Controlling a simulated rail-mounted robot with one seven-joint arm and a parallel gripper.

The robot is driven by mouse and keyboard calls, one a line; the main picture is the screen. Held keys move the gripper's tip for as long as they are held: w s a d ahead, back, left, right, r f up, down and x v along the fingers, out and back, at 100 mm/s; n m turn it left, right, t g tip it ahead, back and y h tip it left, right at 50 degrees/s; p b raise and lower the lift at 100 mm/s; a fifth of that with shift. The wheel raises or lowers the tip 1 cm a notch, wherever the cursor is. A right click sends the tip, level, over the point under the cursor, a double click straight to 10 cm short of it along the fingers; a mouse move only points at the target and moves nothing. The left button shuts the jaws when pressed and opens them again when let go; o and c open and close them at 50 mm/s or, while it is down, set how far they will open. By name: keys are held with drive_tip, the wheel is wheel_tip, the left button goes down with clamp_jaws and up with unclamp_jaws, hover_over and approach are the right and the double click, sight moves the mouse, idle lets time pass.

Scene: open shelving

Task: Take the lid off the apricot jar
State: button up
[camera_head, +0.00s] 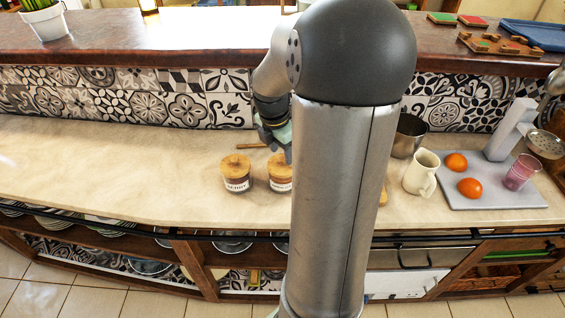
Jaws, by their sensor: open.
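Two dark jars with wooden lids stand on the counter; their white labels are too small to read, so I cannot tell which is the apricot jar. The left jar (237,184) has its knobbed lid (235,162) on. The right jar (279,186) also has its lid (280,168) on, and its right edge is hidden by my arm. My gripper (278,144) is open, pointing down behind and above the right jar's lid. My arm hides part of it. It looks apart from both lids, though depth is hard to judge.
A thin wooden item (249,146) lies behind the jars. Right of my arm are a metal pot (409,136), a cream jug (421,174) and a grey board (490,198) with two oranges and a pink cup (521,172). The counter's left side is clear. A tiled wall rises behind.

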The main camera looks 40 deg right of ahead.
wheel_tip(320, 180, down, 2)
drive_tip(key=shift+d+f, duration=0.1)
drive_tip(key=shift+d, duration=0.05)
clamp_jaws()
